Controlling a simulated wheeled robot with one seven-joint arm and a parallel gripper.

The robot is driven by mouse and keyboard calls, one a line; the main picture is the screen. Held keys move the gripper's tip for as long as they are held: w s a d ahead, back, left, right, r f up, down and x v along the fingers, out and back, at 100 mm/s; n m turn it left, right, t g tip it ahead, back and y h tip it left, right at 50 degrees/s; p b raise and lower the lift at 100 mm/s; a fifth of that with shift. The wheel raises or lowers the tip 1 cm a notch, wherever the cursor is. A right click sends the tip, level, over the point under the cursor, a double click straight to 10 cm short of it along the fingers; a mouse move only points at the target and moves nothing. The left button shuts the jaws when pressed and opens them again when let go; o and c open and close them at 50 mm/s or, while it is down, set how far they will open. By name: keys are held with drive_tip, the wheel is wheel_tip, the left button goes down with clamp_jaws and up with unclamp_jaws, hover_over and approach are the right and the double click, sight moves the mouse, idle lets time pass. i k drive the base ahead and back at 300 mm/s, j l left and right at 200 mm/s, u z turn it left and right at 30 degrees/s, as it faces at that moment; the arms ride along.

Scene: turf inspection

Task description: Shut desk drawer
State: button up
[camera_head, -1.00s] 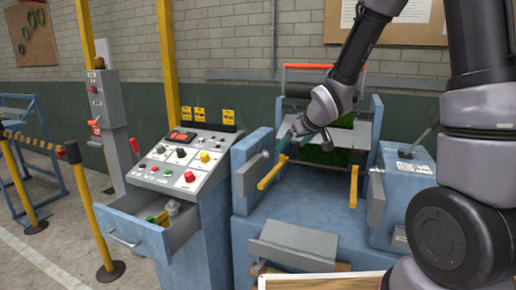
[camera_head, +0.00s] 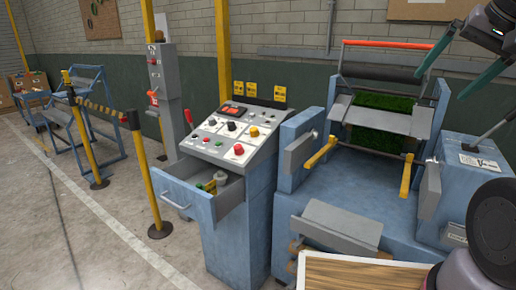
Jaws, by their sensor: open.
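The desk drawer (camera_head: 207,208) is pulled open from the left side of the grey-blue control desk (camera_head: 238,225), below its sloped button panel. Its front panel bears a pale bar handle (camera_head: 175,193). Inside the drawer lie a yellow and green item (camera_head: 207,186) and a grey item (camera_head: 222,176), partly hidden by the drawer walls. My gripper (camera_head: 440,87) is at the upper right, above the blue machine, its two teal fingers spread apart with nothing between them. It is well to the right of the drawer and higher in the picture.
The blue turf machine (camera_head: 335,225) stands right of the desk. A wooden-framed board (camera_head: 350,272) is in front of it. A yellow post (camera_head: 155,190) with a barrier band stands left of the drawer, near a grey column (camera_head: 168,95). Open floor (camera_head: 110,255) lies at the lower left.

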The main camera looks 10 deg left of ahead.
sight(175, 185)
drive_tip(key=u, duration=1.5)
drive_tip(key=i+u, duration=0.15)
drive_tip(key=i, duration=0.6)
